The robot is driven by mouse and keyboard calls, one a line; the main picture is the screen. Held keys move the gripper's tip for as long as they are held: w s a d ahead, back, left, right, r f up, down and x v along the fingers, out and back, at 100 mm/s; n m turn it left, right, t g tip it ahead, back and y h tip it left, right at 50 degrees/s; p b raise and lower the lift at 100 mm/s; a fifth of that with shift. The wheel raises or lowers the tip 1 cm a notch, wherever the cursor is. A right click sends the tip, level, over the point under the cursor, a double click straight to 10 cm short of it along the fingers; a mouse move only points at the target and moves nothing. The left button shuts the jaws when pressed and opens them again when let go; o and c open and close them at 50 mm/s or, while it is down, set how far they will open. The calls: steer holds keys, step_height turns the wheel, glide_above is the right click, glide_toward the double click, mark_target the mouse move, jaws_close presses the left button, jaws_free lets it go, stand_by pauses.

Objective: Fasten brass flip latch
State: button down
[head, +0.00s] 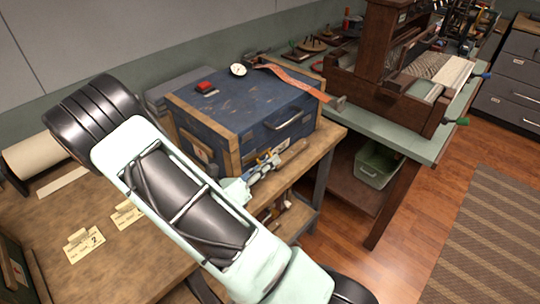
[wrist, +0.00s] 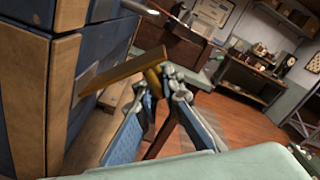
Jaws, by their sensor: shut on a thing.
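A blue chest (head: 240,100) with wooden edge trim stands on the wooden bench in the head view. Its blue and wood side fills the left of the wrist view (wrist: 30,90). My gripper (head: 272,158) is at the chest's front face, low down. In the wrist view its fingertips (wrist: 158,78) are closed on the end of the brass latch (wrist: 118,70). The latch is a flat plate that sticks out from the chest front, tilted. Its hinge end is against the chest. In the head view the latch is largely hidden by my gripper.
A red box (head: 205,87), a round white dial (head: 238,69) and an orange strap (head: 295,82) lie on the chest lid. Paper cards (head: 85,247) lie on the bench at left. A wooden loom (head: 395,75) stands right. The floor (head: 345,255) right of the bench is clear.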

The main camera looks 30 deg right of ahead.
mark_target(265, 151)
steer(key=r+n+p, duration=0.1)
steer(key=w+r+n+p, duration=0.1)
steer(key=n+p, duration=0.1)
steer(key=r+n+p, duration=0.1)
steer(key=p, duration=0.1)
steer(key=shift+w+a+r, duration=0.2)
steer(key=shift+w+r, duration=0.1)
steer(key=n+p, duration=0.1)
steer(key=w+n+p, duration=0.1)
steer(key=shift+a+r+n, duration=0.2)
steer(key=shift+r+n, duration=0.1)
steer(key=shift+r, duration=0.05)
steer(key=shift+w+a+r+n+p, duration=0.2)
steer(key=shift+w+n+p, duration=0.35)
steer(key=shift+n+p, duration=0.25)
steer(key=shift+w, duration=0.1)
steer(key=c, duration=2.3)
jaws_free()
steer(key=shift+o, duration=1)
steer(key=shift+f, duration=0.15)
steer(key=shift+a, duration=0.1)
steer(key=v, duration=1.2)
